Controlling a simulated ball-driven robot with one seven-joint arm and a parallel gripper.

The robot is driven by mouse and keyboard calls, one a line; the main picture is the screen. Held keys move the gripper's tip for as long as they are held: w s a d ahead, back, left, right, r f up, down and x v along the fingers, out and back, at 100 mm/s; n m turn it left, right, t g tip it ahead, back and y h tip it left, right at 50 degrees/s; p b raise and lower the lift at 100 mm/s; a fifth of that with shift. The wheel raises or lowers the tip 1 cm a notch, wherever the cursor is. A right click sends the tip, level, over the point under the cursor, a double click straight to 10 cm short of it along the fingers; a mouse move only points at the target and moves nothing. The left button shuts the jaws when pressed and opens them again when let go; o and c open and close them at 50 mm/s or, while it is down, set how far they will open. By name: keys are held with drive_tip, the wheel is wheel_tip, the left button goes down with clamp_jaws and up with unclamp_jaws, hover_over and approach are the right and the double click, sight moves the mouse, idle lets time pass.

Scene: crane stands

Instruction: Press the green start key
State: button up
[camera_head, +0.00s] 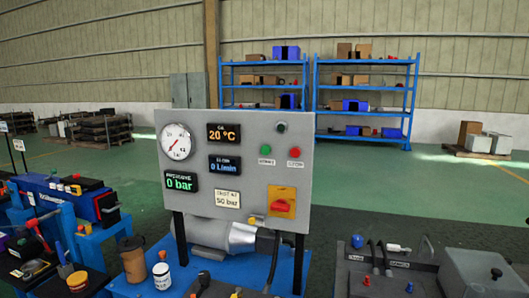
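A grey control panel (239,193) stands upright on dark posts in the middle of the head view. The green key (266,149) is a small round button on its right half, with a small white label below it. A red key (294,152) sits just to its right, also above a white label. A dark green, dim round lamp or knob (281,127) sits above and between them. Nothing covers the green key. My gripper is not in view.
The panel also carries a round gauge (176,142), displays reading 20 °C, 0 L/min and 0 bar, and a red rotary switch (281,206) on yellow. A blue bench (135,288) with jars is below. A dark bench (385,283) stands right. Blue shelves (365,62) stand behind.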

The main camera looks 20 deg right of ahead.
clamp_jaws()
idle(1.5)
